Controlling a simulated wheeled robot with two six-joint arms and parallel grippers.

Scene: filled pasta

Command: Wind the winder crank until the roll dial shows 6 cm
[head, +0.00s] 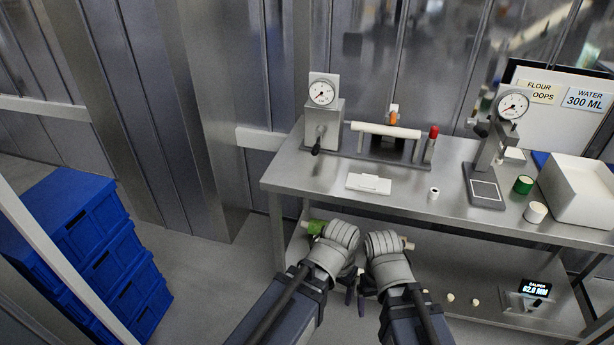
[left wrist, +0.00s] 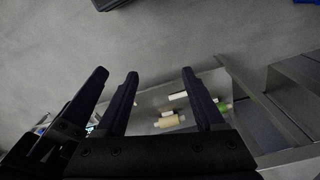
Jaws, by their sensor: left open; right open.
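The winder (head: 322,125) stands at the back left of the steel bench, with a white round roll dial (head: 321,93) on top. Its dark needle is too small to read. The winder crank (head: 316,149) has a black knob at the front of the grey housing. A pale roller (head: 386,130) lies to the right of the housing. My left gripper (head: 350,287) and right gripper (head: 366,299) hang close together in front of the bench, low and well away from the crank. Both are open and empty. Dark fingers of the left gripper (left wrist: 158,72) show in the left wrist view.
A press with a second dial (head: 512,105) stands to the right. A white plate (head: 369,184), a green-topped tub (head: 523,185) and a white bin (head: 578,188) are on the bench (head: 330,204). Blue crates (head: 95,250) are stacked at left. Small items lie on the lower shelf.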

